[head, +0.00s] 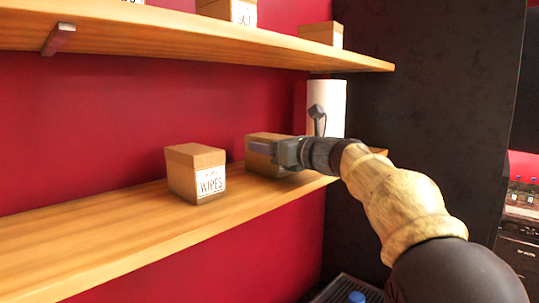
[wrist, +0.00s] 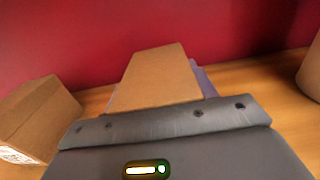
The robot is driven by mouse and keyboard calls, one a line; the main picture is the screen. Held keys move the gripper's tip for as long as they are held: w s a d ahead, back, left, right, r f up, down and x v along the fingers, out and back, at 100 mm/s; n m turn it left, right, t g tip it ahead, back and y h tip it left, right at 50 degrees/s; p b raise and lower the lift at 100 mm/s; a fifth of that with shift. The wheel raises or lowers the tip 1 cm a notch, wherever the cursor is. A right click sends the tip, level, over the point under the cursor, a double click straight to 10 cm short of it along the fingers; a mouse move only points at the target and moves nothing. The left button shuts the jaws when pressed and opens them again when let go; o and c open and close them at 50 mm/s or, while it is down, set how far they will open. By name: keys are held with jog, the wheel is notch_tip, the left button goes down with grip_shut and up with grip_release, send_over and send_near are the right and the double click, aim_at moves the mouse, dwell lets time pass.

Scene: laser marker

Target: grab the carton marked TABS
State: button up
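A brown carton (head: 262,138) stands on the lower shelf between the WIPES carton and the paper roll. My gripper covers its front, so no label shows and I cannot read TABS on it. My gripper (head: 262,149) reaches in from the right, with a purple-grey finger along the carton's near side. In the wrist view the carton (wrist: 155,78) lies straight ahead between the finger sides, a purplish finger (wrist: 205,80) close along its right edge. I cannot tell whether the fingers press on it or only stand around it.
A carton marked WIPES (head: 197,172) stands to the left on the lower shelf (head: 110,225). A white paper roll (head: 327,105) stands behind at the right. The upper shelf (head: 190,38) with more cartons hangs above. A dark wall panel (head: 420,110) is at the right.

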jog(key=shift+c, duration=1.4)
jog(key=shift+r, duration=0.15)
jog(key=shift+s+d+r+b, duration=0.1)
jog(key=shift+d+r+b, duration=0.05)
jog(key=shift+b, duration=0.25)
notch_tip(320, 180, up, 6)
jog(key=shift+r+p, duration=0.25)
jog(key=shift+p, duration=0.05)
jog(key=b+v, duration=0.7)
jog(key=v, duration=1.2)
jog(key=shift+s+d, duration=0.25)
jog(key=shift+d, duration=0.05)
